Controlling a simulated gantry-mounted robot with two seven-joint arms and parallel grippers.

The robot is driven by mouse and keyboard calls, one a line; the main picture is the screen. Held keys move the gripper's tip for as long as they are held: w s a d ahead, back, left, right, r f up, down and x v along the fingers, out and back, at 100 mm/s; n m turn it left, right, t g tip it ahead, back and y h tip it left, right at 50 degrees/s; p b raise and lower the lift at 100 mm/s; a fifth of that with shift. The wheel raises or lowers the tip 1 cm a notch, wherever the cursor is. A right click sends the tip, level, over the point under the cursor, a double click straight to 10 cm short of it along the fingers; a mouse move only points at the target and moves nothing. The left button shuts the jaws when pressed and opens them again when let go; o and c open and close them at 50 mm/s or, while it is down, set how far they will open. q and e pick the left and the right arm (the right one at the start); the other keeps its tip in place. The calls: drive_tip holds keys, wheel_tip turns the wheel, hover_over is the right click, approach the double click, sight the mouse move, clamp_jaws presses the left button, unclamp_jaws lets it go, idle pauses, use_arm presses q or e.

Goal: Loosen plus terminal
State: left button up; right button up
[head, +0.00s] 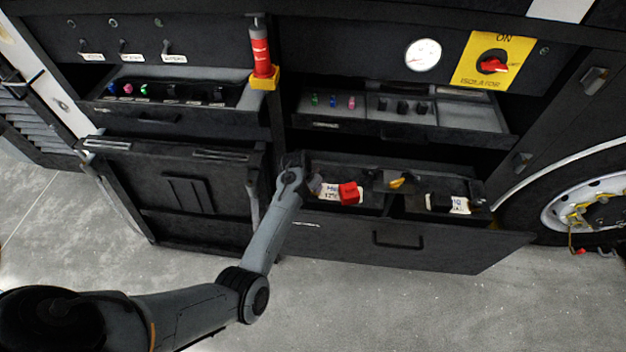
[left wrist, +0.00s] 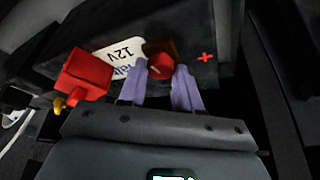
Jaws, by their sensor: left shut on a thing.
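The battery (left wrist: 195,40) is a black box with a white "12V" label and a red plus mark (left wrist: 205,57). It sits in the open lower right drawer in the head view, where its label (head: 328,193) is partly visible. My left gripper (left wrist: 159,72) reaches over the battery and is shut on a small red terminal piece (left wrist: 160,66) near the plus mark. A larger red block (left wrist: 82,75) with a brass-coloured end lies left of the fingers; it also shows in the head view (head: 349,193). The terminal's lower part is hidden. My right gripper is not in view.
A second black battery with a white label (head: 459,205) sits at the drawer's right, with a yellow item (head: 397,183) between. The isolator (head: 493,64) has a red knob on a yellow plate. A red extinguisher (head: 260,50) stands above. Shallow trays hold small parts.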

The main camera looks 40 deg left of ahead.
use_arm(q)
drive_tip(key=n+p, duration=0.1)
drive_tip(key=n+y+p, duration=0.1)
drive_tip(key=p, duration=0.1)
drive_tip(key=shift+d+r+n, duration=0.15)
drive_tip(key=shift+r+n, duration=0.15)
drive_tip(key=shift+n, duration=0.1)
drive_tip(key=shift+w+n+g+y+p, duration=0.1)
drive_tip(key=shift+n+g+y+p, duration=0.2)
drive_tip(key=shift+n+p, duration=0.45)
drive_tip(key=shift+d+f+n+y, duration=0.15)
drive_tip(key=shift+n+y, duration=0.25)
drive_tip(key=shift+n, duration=0.65)
drive_tip(key=shift+w+n+g+p, duration=0.1)
drive_tip(key=shift+n+g+p, duration=0.2)
drive_tip(key=shift+n, duration=0.7)
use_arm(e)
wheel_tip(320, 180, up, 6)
use_arm(q)
drive_tip(key=shift+d+f+n+g+y, duration=0.15)
drive_tip(key=shift+n+g+y, duration=0.15)
drive_tip(key=shift+n+y, duration=0.35)
drive_tip(key=shift+w+f+n+b, duration=0.1)
drive_tip(key=shift+n+b, duration=0.6)
drive_tip(key=shift+n, duration=0.35)
drive_tip(key=shift+n+g+y+b, duration=0.35)
drive_tip(key=shift+n+g+b, duration=0.55)
drive_tip(key=shift+n+b, duration=1)
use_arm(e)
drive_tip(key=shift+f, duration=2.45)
